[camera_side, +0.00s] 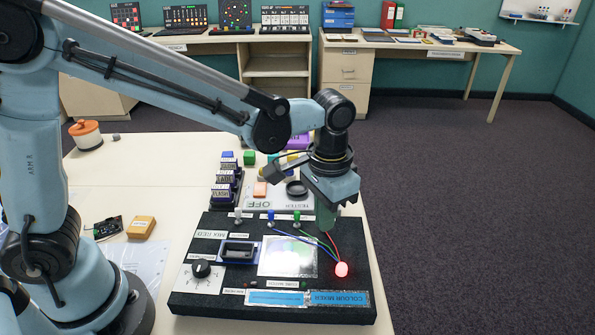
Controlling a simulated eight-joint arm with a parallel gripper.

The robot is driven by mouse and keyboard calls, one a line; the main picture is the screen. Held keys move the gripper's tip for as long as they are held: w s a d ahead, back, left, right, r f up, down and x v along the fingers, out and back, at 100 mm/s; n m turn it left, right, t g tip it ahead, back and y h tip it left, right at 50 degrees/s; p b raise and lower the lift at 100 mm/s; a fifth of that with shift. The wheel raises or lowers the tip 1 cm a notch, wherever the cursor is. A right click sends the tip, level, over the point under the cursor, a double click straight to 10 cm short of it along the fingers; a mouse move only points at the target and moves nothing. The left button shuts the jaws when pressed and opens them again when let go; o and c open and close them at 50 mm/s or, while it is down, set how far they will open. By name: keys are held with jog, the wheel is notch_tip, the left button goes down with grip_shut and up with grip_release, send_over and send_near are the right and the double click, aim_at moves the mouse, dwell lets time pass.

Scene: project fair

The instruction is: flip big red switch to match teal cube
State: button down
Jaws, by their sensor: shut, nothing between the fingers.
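The black colour mixer board (215,290) lies on the near part of the table. Along its back edge stand a grey switch (238,214), a blue switch (270,215) and a green switch (297,216). I cannot make out a red switch; my gripper covers the spot right of the green one. A round lamp (341,269) at the board's right glows red. My gripper (326,222) points down, shut and empty, over the board's back right; I cannot tell whether it touches anything. I cannot pick out a teal cube; a green cube (249,157) stands farther back.
Red, blue and green wires (303,240) run across the board. It also bears a black knob (201,268) and a white panel (287,257). Behind it are a tester board (252,204), an orange block (260,189) and a dark ring (296,188).

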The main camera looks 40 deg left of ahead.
aim_at(324, 240)
jog(key=shift+f, duration=0.6)
jog(key=shift+f, duration=0.3)
jog(key=shift+f, duration=0.8)
jog(key=shift+w+a, duration=0.7)
jog(key=shift+s+d+r, duration=0.15)
jog(key=shift+r, duration=1.6)
jog(key=shift+s+d+r, duration=0.1)
jog(key=shift+r, duration=1.65)
